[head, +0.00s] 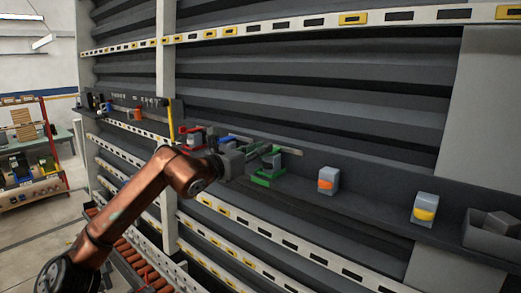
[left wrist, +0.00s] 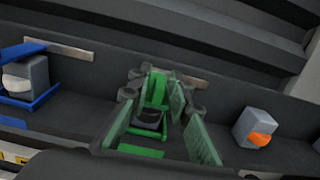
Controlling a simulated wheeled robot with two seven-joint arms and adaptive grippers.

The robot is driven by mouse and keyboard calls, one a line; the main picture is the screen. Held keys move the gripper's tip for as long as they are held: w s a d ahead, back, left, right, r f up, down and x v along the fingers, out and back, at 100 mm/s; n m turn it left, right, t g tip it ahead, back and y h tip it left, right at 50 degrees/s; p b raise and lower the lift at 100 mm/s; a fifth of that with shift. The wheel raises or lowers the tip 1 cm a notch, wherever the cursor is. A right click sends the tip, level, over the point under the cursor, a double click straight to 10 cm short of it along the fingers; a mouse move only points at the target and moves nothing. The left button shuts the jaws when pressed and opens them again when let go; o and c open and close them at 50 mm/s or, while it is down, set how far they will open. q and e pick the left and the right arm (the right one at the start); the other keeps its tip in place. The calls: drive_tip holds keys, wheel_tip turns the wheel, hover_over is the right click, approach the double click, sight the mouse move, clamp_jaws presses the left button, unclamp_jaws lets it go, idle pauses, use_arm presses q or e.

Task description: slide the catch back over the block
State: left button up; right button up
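The green fixture (head: 268,177) sits on the grey shelf, with an upright green catch (left wrist: 156,88) and a low green frame (left wrist: 141,151). A dark grey block (left wrist: 149,118) sits inside the green frame, partly hidden. My left gripper (head: 251,158) is beside the green fixture in the head view. In the left wrist view my left gripper (left wrist: 160,108) is open, with its fingers on either side of the green catch. I cannot tell whether a finger touches it. My right gripper is in neither view.
A blue fixture (left wrist: 38,103) holds a grey block to the left. A red fixture (head: 190,150) stands farther left. Grey blocks with orange (head: 328,180) and yellow (head: 425,208) faces stand to the right, before a grey bin (head: 480,238). A ridged wall rises behind the shelf.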

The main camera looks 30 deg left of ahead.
use_arm(q)
drive_tip(key=shift+o, duration=0.7)
drive_tip(key=shift+s, duration=0.1)
drive_tip(key=s+a, duration=0.1)
drive_tip(key=s, duration=0.7)
drive_tip(key=shift+s+a, duration=0.25)
drive_tip(key=shift+s, duration=0.05)
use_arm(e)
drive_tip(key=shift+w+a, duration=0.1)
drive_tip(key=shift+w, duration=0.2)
use_arm(q)
drive_tip(key=shift+s+a, duration=0.2)
drive_tip(key=shift+s, duration=1.3)
